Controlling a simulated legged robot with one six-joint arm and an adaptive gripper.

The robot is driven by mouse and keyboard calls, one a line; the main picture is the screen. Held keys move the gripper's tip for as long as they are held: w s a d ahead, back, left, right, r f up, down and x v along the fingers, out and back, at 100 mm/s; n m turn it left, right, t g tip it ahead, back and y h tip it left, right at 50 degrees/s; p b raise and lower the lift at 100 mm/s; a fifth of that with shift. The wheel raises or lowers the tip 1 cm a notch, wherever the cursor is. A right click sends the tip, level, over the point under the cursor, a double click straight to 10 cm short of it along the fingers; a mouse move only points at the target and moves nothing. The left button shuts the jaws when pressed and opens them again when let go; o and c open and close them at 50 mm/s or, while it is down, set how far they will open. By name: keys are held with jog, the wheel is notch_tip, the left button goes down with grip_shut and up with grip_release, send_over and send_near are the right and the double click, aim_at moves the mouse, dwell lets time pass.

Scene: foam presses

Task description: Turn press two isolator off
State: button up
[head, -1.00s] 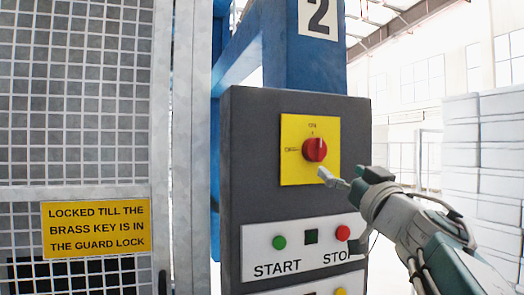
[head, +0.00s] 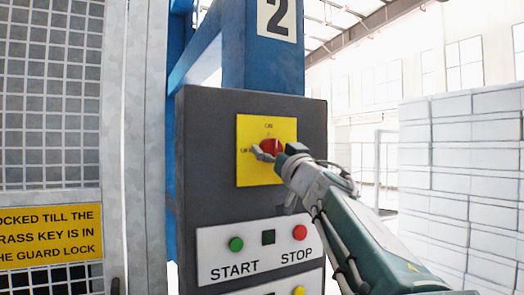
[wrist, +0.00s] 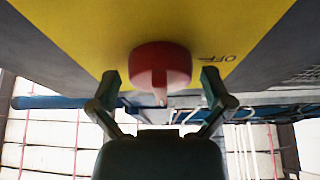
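The press two isolator is a red rotary knob (head: 271,146) on a yellow plate (head: 246,172), on a dark grey control box under a "2" sign (head: 277,18). The plate has a mark at the top that looks like ON and one at the left. In the wrist view the red knob (wrist: 160,62) sits ahead, with OFF lettering to its right. My gripper (wrist: 160,84) is open, one finger on each side of the knob, with gaps showing. In the head view my gripper (head: 264,153) covers part of the knob, so its pointing direction is hard to read.
Below the plate are a green START button (head: 236,244) and a red STOP button (head: 300,232). A mesh guard with a yellow sign (head: 50,237) stands at the left. White stacked blocks (head: 460,170) stand at the right. The space before the box is otherwise clear.

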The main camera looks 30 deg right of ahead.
jog(key=c, duration=1)
jog(key=shift+o, duration=0.2)
jog(key=shift+n+y, duration=0.4)
jog(key=shift+n, duration=0.2)
jog(key=n+y, duration=0.1)
jog(key=n, duration=0.1)
jog(key=n+y, duration=0.1)
jog(key=n, duration=0.2)
jog(key=shift+n+g+y, duration=0.3)
jog(key=shift+g, duration=0.1)
jog(key=n+g+y, duration=0.1)
jog(key=n, duration=0.2)
jog(key=n+y, duration=0.1)
jog(key=n, duration=0.2)
jog(key=shift+f+g+y, duration=0.1)
jog(key=shift+g+y, duration=0.2)
jog(key=shift+g, duration=0.1)
jog(key=n+g, duration=0.1)
jog(key=n, duration=0.2)
jog(key=n+g+y, duration=0.1)
jog(key=n, duration=0.2)
jog(key=shift+a, duration=0.1)
jog(key=shift+f+n+g, duration=0.2)
jog(key=shift+n+g, duration=0.5)
jog(key=shift+n, duration=1)
